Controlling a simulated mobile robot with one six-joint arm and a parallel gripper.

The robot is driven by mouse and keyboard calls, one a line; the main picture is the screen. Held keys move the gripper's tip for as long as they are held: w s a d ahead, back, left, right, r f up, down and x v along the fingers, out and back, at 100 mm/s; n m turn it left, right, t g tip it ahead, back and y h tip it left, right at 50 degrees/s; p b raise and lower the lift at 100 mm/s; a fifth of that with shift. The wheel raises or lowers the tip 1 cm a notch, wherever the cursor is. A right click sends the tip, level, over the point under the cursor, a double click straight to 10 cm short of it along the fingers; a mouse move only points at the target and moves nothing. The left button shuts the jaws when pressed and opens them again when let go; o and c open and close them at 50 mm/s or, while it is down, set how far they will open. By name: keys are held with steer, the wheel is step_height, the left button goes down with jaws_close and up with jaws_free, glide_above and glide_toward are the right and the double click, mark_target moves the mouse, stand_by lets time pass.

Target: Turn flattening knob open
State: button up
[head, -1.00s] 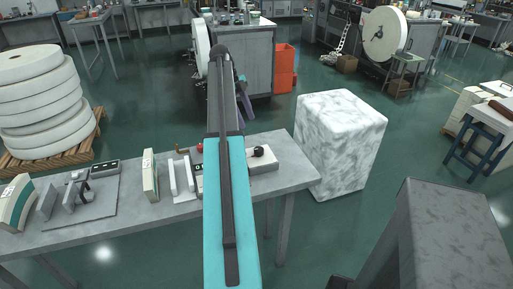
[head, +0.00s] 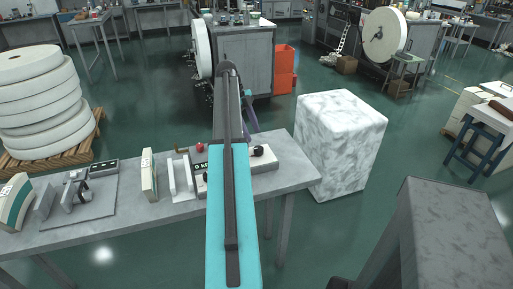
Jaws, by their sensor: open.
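A low white device (head: 286,160) sits on the right part of the grey workbench. A round black knob (head: 258,151) stands on its top, and a dark panel with pale marks shows at its left. A small red knob (head: 200,147) shows left of my arm. I cannot read which knob is the flattening one. My arm crosses the middle of the view and covers part of the device. My gripper (head: 250,119) is mostly hidden behind the forearm; a slim purple-grey part shows just above the black knob in the picture. It is open, and no contact with the knob shows.
The grey workbench (head: 130,222) also holds a white upright block (head: 149,176) and a flat plate with a small fixture (head: 92,210). A marbled white block (head: 341,140) stands right of the bench. Orange crates (head: 285,72) and a grey machine stand behind.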

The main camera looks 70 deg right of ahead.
mark_target(258, 148)
steer(key=shift+p+x, duration=0.55)
steer(key=shift+x, duration=3.15)
steer(key=c, duration=1)
steer(key=shift+a, duration=0.35)
steer(key=shift+d, duration=0.2)
steer(key=shift+c, duration=0.2)
